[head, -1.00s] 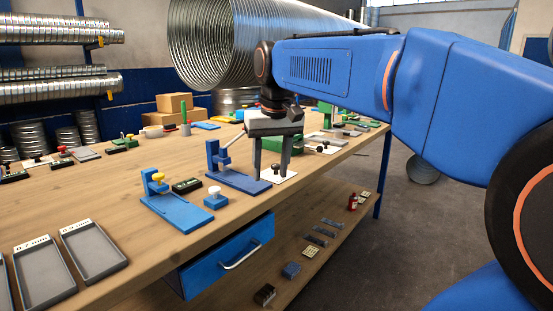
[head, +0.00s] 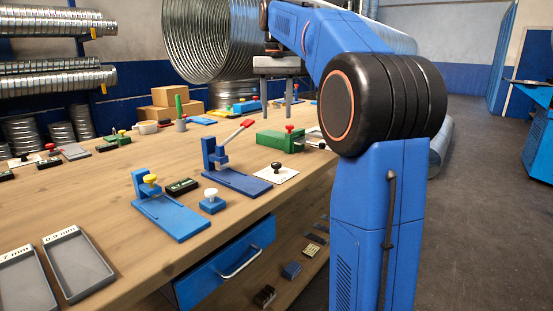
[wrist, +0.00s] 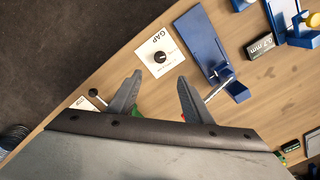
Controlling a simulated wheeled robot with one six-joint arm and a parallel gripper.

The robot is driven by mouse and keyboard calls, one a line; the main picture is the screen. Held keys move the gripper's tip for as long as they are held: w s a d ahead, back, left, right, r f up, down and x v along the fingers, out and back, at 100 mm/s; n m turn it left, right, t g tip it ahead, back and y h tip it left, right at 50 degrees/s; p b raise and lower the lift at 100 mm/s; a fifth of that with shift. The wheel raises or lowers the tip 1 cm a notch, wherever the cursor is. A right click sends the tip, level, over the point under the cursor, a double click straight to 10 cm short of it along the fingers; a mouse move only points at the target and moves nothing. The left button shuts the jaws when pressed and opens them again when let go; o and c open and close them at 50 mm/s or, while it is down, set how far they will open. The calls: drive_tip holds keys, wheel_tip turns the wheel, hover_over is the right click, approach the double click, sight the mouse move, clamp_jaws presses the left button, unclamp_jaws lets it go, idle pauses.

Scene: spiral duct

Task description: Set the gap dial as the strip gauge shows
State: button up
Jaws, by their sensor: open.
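The gap dial is a black knob on a white plate (head: 285,176) at the bench's front edge. In the wrist view the plate (wrist: 149,63) reads GAP, and the knob (wrist: 160,57) stands at its middle. My gripper (head: 275,102) is open and empty, above the bench and beyond the dial in the head view. In the wrist view its fingertips (wrist: 160,76) are spread below the plate, apart from the knob. A small black block (head: 182,187) beside the yellow-knobbed blue stand reads 0.7 mm in the wrist view (wrist: 260,45); it may be the strip gauge.
A blue stand with a red-handled lever (head: 236,182) is left of the dial. A blue stand with a yellow knob (head: 172,217) and a blue block with a white knob (head: 212,204) are nearer. A green device (head: 280,140) is behind the dial. Grey trays (head: 76,265) lie front left.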

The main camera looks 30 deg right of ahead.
sight(276, 163)
wheel_tip(276, 163, down, 16)
drive_tip(key=shift+f, duration=0.1)
idle(0.5)
drive_tip(key=shift+c, duration=0.6)
drive_tip(key=c, duration=0.9)
